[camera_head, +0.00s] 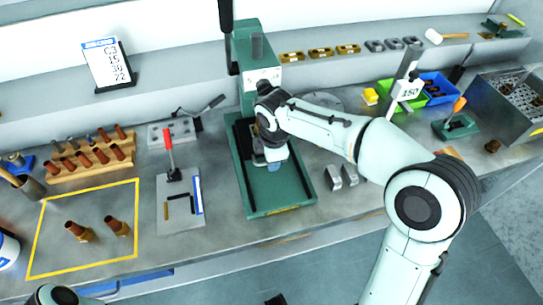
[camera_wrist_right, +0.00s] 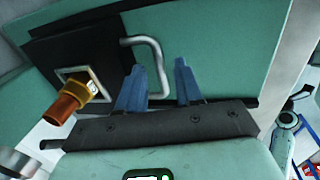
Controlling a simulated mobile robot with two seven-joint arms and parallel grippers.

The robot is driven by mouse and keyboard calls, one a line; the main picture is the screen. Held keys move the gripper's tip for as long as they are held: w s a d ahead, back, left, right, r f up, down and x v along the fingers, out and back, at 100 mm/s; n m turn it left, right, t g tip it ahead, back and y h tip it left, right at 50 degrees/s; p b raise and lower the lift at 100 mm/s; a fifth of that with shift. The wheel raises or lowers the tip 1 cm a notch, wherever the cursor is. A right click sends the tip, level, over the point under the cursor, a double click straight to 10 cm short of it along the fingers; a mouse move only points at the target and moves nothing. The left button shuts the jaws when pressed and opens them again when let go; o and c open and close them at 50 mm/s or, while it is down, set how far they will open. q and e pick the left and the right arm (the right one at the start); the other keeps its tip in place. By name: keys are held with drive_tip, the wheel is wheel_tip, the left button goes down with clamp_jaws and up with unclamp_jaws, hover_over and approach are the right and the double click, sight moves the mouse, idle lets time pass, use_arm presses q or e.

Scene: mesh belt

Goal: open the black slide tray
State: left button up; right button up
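The black slide tray (camera_wrist_right: 100,45) lies on the green press base in the right wrist view. A bent metal handle (camera_wrist_right: 152,45) sticks out from its edge. A brass and copper part (camera_wrist_right: 72,98) stands in its square, light-rimmed recess. My right gripper (camera_wrist_right: 158,66) has its two blue fingers apart, with the handle's bar between them; whether they touch it I cannot tell. In the head view the green press (camera_head: 262,75) stands mid-bench, and my right wrist and gripper (camera_head: 274,164) cover most of the tray. My left gripper is not in view.
Left of the press are a plate with a red-handled lever (camera_head: 170,160), a wooden rack of copper parts (camera_head: 90,158) and a yellow-outlined area with two parts. Right are small metal blocks (camera_head: 342,178), green and blue bins (camera_head: 438,88) and a metal basket. The press base's front is clear.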

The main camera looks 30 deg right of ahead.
clamp_jaws()
idle(1.3)
